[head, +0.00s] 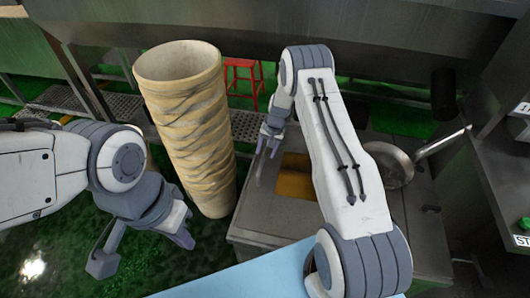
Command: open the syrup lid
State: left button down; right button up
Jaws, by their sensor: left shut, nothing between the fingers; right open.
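A grey metal vat (262,222) stands in the middle right, with a rectangular orange-amber area (294,184) in its top, partly covered by my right arm. I cannot tell which part of the top is the syrup lid, or whether it is moved aside. My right gripper (269,150) is open and empty, pointing down near the back left edge of the vat; I cannot tell if it touches the metal. My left gripper (146,251) is shut and empty, low at the left over the green floor, well away from the vat.
A tall, wrinkled beige cylinder (190,125) stands between my arms, left of the vat. A metal pan (396,166) with a long handle is at the vat's right side. A red stool (243,78) is behind. A light blue surface (240,279) lies in front. Metal shelving stands at the right.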

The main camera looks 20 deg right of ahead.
jog(key=shift+w+a+f, duration=0.15)
jog(key=shift+f, duration=0.75)
grip_shut()
jog(key=shift+r, duration=0.1)
dwell(0.7)
